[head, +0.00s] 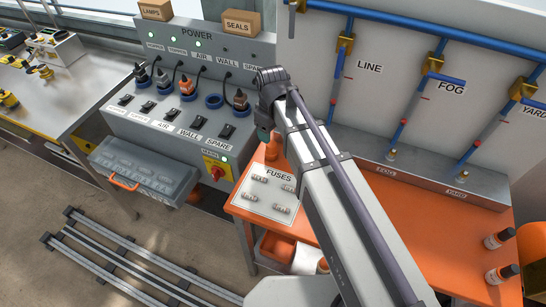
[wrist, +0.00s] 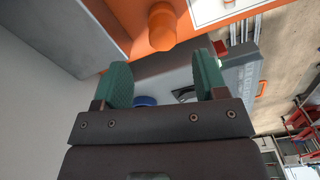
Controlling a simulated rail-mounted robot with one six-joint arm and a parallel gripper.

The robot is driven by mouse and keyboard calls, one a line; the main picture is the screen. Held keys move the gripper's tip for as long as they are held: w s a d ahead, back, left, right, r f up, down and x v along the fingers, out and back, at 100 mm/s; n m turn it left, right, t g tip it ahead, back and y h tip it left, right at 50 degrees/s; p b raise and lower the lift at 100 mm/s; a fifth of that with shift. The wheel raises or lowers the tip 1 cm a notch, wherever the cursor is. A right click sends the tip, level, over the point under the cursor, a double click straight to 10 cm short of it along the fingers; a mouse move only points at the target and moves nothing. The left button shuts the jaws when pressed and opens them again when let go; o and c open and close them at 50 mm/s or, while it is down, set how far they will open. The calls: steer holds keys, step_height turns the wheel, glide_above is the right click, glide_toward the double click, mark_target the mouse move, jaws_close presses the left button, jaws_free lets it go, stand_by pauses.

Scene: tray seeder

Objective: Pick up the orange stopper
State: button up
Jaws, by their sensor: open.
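The orange stopper (wrist: 161,27) shows at the top of the wrist view, beyond my fingertips and close to the orange bench. In the head view an orange piece (head: 272,150) that looks like it stands at the bench's back left corner, partly hidden by my arm. My gripper (wrist: 164,78) has its two green fingers apart with nothing between them. In the head view my gripper (head: 263,133) is small and mostly hidden by my arm, near the stopper; the exact gap cannot be told.
The grey power panel (head: 185,120) with plugs and switches stands left of the gripper. A white fuse card (head: 268,194) lies on the orange bench (head: 420,235).

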mark_target(271, 145)
step_height(271, 145, down, 2)
steer(key=shift+a+f+b, duration=0.15)
steer(key=shift+f+b, duration=0.05)
steer(key=shift+b, duration=0.1)
steer(key=shift+r, duration=0.1)
step_height(271, 145, down, 5)
steer(key=b, duration=0.5)
steer(key=shift+s, duration=0.1)
steer(key=shift+r, duration=0.1)
steer(key=c, duration=1)
